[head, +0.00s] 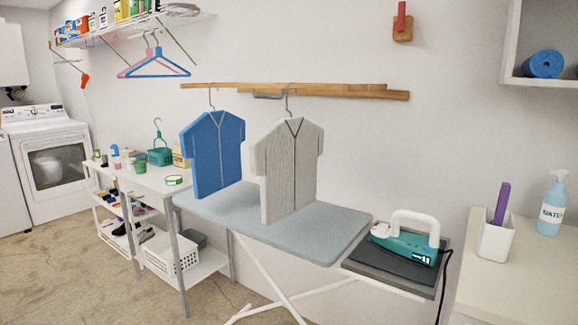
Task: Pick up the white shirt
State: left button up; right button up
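The white shirt (283,170) hangs upright on a hanger from the wooden wall rail (222,86). Its lower part is in front of the far side of the ironing board as I see it; whether it touches the board I cannot tell. A blue shirt (213,152) hangs on the same rail just to its left. Neither of my grippers shows in the head view.
The ironing board (330,229) stands below the shirts, with a teal iron (404,244) on its right end. A white shelf table (157,181) stands left. A counter (515,275) at right holds a spray bottle (552,205) and a white cup (495,241).

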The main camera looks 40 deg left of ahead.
aim_at(284, 157)
jog(key=u, duration=2.65)
jog(key=i, duration=2.5)
jog(key=z, duration=1.55)
